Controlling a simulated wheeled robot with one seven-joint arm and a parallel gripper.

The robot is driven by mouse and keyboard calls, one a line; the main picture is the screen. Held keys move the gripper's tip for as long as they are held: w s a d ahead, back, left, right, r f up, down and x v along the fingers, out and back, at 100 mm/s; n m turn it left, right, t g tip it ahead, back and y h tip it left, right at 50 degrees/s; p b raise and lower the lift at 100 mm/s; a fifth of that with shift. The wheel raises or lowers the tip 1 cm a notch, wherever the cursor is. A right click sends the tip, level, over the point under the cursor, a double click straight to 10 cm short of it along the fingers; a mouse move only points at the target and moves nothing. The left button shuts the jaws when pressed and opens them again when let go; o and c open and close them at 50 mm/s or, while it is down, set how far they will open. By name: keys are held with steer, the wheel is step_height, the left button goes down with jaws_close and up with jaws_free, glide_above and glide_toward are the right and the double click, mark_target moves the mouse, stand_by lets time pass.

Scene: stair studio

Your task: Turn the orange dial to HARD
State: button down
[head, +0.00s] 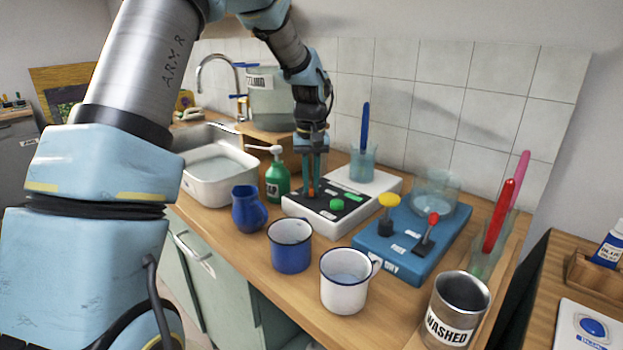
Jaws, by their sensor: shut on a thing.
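The orange dial (311,193) sits at the left end of the dark panel on a white control box (331,218). My gripper (315,178) points straight down over this end of the box. Its fingers are shut on the orange dial and hide most of it. Small labels lie around the dial and along the panel, too small to read here, so I cannot tell which label the dial points to. A green knob (337,206) stands to the right of the dial on the same panel.
A green soap bottle (277,178) stands close left of my gripper. Blue jug (248,209), blue mug (290,246) and white mug (345,281) stand in front. A blue box (400,258) with yellow and red controls is right. A glass with a blue-handled tool (365,130) stands behind.

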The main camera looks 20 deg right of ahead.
steer(key=m+p, duration=0.1)
steer(key=m, duration=0.3)
steer(key=shift+a+m, duration=0.1)
steer(key=shift+m, duration=0.2)
steer(key=m+p, duration=0.1)
steer(key=m, duration=0.3)
steer(key=shift+m+p, duration=0.3)
steer(key=shift+p, duration=0.05)
steer(key=m+p, duration=0.1)
steer(key=m, duration=0.3)
steer(key=shift+w+m+p, duration=0.15)
steer(key=shift+m+p, duration=0.15)
steer(key=shift+a+m+p, duration=0.1)
steer(key=shift+m+p, duration=0.5)
steer(key=shift+m, duration=1.3)
steer(key=c, duration=0.9)
jaws_free()
steer(key=shift+w, duration=0.1)
